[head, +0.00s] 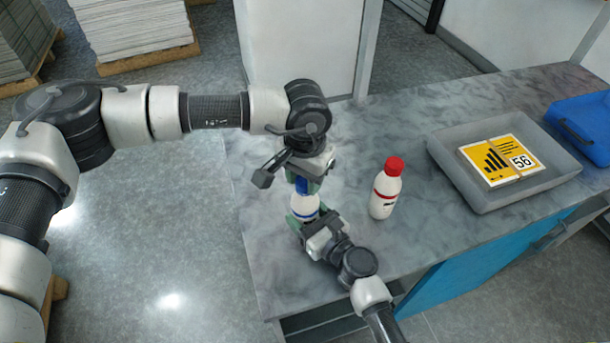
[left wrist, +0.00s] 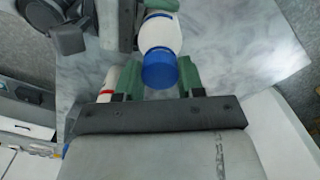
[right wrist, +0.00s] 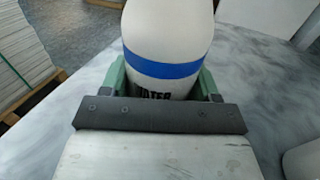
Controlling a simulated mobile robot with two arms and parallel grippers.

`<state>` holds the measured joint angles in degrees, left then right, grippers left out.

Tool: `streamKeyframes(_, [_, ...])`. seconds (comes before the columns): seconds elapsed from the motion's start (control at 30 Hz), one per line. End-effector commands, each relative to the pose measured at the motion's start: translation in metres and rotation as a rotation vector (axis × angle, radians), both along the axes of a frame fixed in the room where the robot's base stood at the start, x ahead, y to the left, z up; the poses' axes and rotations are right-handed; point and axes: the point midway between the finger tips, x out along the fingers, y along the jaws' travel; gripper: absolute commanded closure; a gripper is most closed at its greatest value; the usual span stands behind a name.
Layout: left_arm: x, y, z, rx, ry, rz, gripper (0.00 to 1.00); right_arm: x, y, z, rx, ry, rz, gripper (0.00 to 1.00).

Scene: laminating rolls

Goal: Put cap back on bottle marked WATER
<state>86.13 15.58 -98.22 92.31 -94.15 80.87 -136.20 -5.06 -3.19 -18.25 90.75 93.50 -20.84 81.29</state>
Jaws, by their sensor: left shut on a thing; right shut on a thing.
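The white bottle marked WATER (right wrist: 168,38), with a blue band, stands upright on the marbled counter. My right gripper (head: 308,222) is shut around its body, and the lettering shows between the fingers in the right wrist view. The blue cap (head: 301,186) is at the top of this bottle. My left gripper (head: 310,176) is shut on the cap from above. In the left wrist view the cap (left wrist: 159,70) lies between the green fingers, in line with the white bottle (left wrist: 160,34). I cannot tell whether the cap is seated or just above the neck.
A white bottle with a red cap (head: 385,188) stands to the right on the counter (head: 390,128). A grey tray (head: 448,165) with a yellow and black item marked 56 (head: 499,161) is farther right, beside a blue bin (head: 580,128). The counter's left edge is close to my grippers.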

Motion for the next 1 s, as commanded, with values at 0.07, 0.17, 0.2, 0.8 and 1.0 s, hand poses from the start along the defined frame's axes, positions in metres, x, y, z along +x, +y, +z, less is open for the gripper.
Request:
streamKeyframes(0.07, [0.0001, 0.0002, 0.0003, -0.001, 0.000, -0.145, 0.83, 0.0000, -0.0005, -0.0005, -0.001, 0.001, -0.001, 1.00])
streamKeyframes(0.17, [0.0003, 0.0003, 0.0004, 0.000, 0.000, -0.290, 0.83, 0.0001, -0.0006, -0.0005, -0.001, 0.001, -0.001, 1.00])
streamKeyframes(0.2, [0.0004, 0.0004, 0.0004, 0.000, 0.000, -0.331, 0.83, 0.0001, -0.0006, -0.0005, -0.001, 0.001, -0.001, 1.00])
streamKeyframes(0.8, [0.0007, 0.0005, 0.0005, 0.000, -0.002, -0.410, 0.36, 0.0001, -0.0007, -0.0007, -0.001, 0.002, -0.002, 1.00])
streamKeyframes(1.0, [0.0006, 0.0005, 0.0002, 0.000, 0.000, -0.409, 0.36, 0.0001, -0.0006, -0.0006, -0.001, 0.001, -0.001, 1.00])
